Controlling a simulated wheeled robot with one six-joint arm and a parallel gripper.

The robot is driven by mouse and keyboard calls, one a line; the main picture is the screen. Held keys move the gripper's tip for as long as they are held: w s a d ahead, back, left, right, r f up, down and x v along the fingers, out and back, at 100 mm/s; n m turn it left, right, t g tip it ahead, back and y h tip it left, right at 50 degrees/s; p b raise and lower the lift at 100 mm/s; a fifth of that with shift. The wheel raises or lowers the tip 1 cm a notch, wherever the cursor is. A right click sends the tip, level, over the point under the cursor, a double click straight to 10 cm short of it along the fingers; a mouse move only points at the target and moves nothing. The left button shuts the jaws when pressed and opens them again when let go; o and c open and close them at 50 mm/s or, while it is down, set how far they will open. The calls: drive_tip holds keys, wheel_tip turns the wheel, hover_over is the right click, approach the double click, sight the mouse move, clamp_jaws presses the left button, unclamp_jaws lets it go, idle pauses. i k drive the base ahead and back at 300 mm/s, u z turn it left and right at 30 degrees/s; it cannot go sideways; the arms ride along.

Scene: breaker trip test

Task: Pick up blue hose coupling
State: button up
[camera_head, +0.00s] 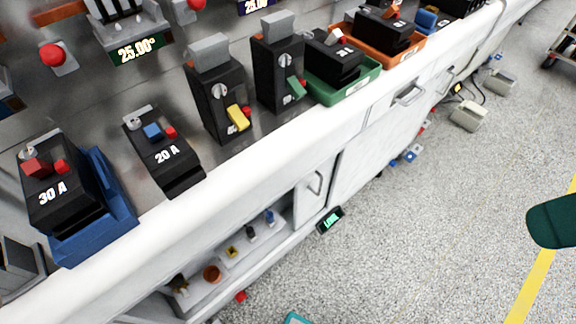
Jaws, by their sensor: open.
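I cannot tell for sure which thing is the blue hose coupling. A small blue piece (269,216) stands at the right end of a row of small parts on the low open shelf under the bench. Other small blue pieces (410,155) lie on the floor beside the cabinet base, farther back. All are too small to make out their shape. My gripper does not show in this view, so its place relative to these parts cannot be seen.
Black breakers, including one marked 20 A (165,155), line the white bench. Speckled floor (420,250) at right is mostly clear.

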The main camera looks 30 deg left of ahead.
sight(269, 218)
drive_tip(key=u, duration=0.5)
drive_tip(key=k, duration=0.25)
drive_tip(key=u, duration=0.8)
